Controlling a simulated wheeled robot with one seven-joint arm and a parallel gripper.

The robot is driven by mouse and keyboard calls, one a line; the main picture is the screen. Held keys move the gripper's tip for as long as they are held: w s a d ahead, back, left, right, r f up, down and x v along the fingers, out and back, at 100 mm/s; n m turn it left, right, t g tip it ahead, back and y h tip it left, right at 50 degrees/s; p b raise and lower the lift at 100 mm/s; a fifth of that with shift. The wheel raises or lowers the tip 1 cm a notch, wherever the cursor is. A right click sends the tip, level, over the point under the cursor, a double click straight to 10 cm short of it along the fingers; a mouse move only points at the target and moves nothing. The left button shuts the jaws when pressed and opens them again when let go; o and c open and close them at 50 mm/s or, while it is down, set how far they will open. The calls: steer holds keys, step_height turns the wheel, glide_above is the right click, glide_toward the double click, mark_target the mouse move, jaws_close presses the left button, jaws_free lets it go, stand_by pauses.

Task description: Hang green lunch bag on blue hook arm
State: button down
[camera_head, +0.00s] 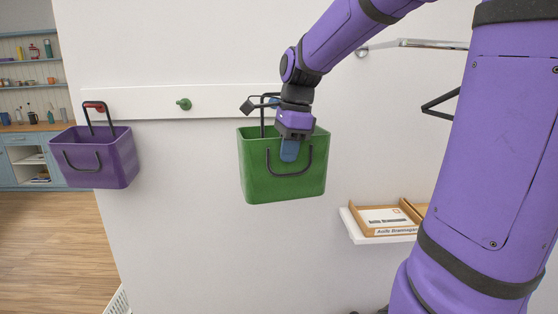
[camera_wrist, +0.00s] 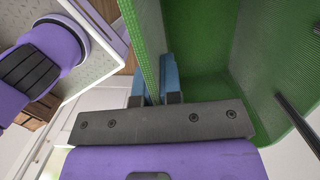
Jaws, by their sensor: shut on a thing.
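The green lunch bag (camera_head: 258,178) is upright in front of the white wall rail in the head view. My gripper (camera_head: 289,150) is shut on its near wall, with one blue finger outside. The wrist view shows both blue fingers (camera_wrist: 154,88) pinching the green wall (camera_wrist: 153,50). The bag's rear black handle (camera_head: 262,118) stands up towards the rail; its front handle (camera_head: 289,174) hangs down. A bit of the blue hook arm (camera_head: 274,99) shows beside the handle's top, mostly hidden by my wrist. I cannot tell whether the handle is around the hook.
A purple bag (camera_head: 98,160) hangs at the red hook (camera_head: 98,108) on the left. A green hook (camera_head: 184,104) on the white rail (camera_head: 145,103) is bare. A white shelf (camera_head: 372,238) with a wooden tray (camera_head: 380,208) is at lower right. A metal-edged shelf (camera_head: 425,44) is above.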

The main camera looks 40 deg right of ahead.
steer(key=w+d+f, duration=0.2)
steer(key=w+d, duration=0.4)
steer(key=w, duration=0.3)
steer(key=shift+w+d, duration=0.3)
steer(key=shift+w, duration=0.05)
stand_by(1.4)
stand_by(0.6)
steer(key=c, duration=1.2)
jaws_free()
step_height(320, 180, up, 11)
steer(key=d, duration=0.1)
steer(key=shift+s+d+f, duration=0.15)
steer(key=shift+s+d, duration=0.05)
steer(key=shift+s, duration=0.2)
steer(key=shift+s, duration=0.1)
